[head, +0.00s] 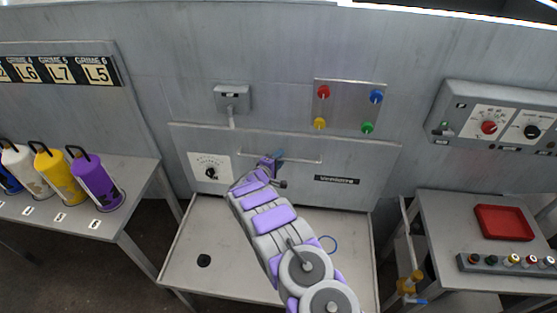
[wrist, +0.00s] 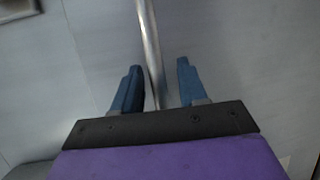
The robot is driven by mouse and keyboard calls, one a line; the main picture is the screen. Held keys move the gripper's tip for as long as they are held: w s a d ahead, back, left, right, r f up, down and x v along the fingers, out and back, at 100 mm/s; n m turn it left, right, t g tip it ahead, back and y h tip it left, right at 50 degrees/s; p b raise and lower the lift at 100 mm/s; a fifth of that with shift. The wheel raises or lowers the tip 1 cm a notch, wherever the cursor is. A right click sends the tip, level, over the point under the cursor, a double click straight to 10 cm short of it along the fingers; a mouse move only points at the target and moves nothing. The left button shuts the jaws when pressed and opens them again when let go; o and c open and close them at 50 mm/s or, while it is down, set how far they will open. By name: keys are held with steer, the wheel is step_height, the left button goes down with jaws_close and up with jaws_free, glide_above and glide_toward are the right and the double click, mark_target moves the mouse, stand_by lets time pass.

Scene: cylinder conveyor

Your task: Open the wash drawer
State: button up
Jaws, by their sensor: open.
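The wash drawer seems to be the unit with the wide grey front panel (head: 365,160), which carries a dial and a dark label. A thin metal bar handle (head: 306,161) runs across the panel's upper middle. My gripper (head: 279,156) is at this handle, its blue fingers partly hidden by my wrist. In the wrist view my gripper (wrist: 158,68) is open, with the metal bar (wrist: 149,38) passing between its two fingers. The bar lies closer to the left finger; I cannot tell whether they touch.
A shallow grey tray (head: 215,240) with a dark drain hole lies below the panel. Coloured cylinders, including a purple one (head: 98,184), stand on the left table. A right table holds a red tray (head: 503,222). Coloured knobs sit on a wall plate (head: 348,104) above.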

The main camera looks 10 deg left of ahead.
steer(key=shift+f, duration=0.1)
jaws_close()
steer(key=shift+s, duration=0.1)
stand_by(0.4)
